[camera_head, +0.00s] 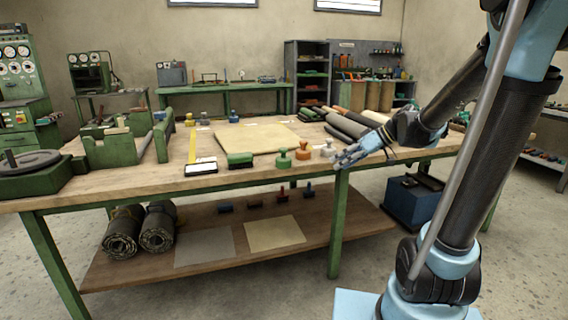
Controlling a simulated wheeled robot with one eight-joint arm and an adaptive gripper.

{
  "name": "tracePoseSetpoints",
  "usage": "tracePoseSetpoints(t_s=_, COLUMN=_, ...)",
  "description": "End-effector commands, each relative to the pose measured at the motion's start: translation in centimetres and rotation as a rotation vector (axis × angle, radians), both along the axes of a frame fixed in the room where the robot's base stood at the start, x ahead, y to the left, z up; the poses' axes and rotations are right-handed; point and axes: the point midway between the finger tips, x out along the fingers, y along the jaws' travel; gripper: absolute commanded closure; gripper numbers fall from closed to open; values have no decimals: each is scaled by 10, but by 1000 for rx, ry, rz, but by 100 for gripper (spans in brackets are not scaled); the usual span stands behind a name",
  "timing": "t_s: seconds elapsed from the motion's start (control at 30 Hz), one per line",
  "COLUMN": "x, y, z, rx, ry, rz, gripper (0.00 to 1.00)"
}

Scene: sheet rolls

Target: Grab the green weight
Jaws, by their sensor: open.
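The green weight (283,160) stands upright on the wooden tabletop near its front edge, a round base with a knob on top. My gripper (342,159) is open and sits at the front edge of the table, to the right of the green weight and apart from it. An orange weight (303,152) and a pale grey weight (327,149) stand between them. The pale grey weight is closest to my fingers; I cannot tell whether they touch.
A green-topped block (240,160) lies left of the green weight. A flat tan sheet (243,138) lies behind the weights. Dark rolls (350,126) lie behind my gripper. The workbench (130,178) has a lower shelf with rolled mats (157,232). Open floor lies in front.

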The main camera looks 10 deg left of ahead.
Motion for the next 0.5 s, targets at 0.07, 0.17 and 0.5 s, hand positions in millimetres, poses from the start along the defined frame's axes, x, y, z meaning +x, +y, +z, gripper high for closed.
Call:
tracePoseSetpoints(t_s=0.07, x=20, y=15, z=7, rx=58, ry=-52, rz=56, gripper=46)
tracePoseSetpoints(t_s=0.17, x=42, y=32, z=15, rx=135, ry=-128, rz=123, gripper=46)
tracePoseSetpoints(t_s=0.5, x=94, y=70, z=31, rx=328, ry=-338, rz=260, gripper=46)
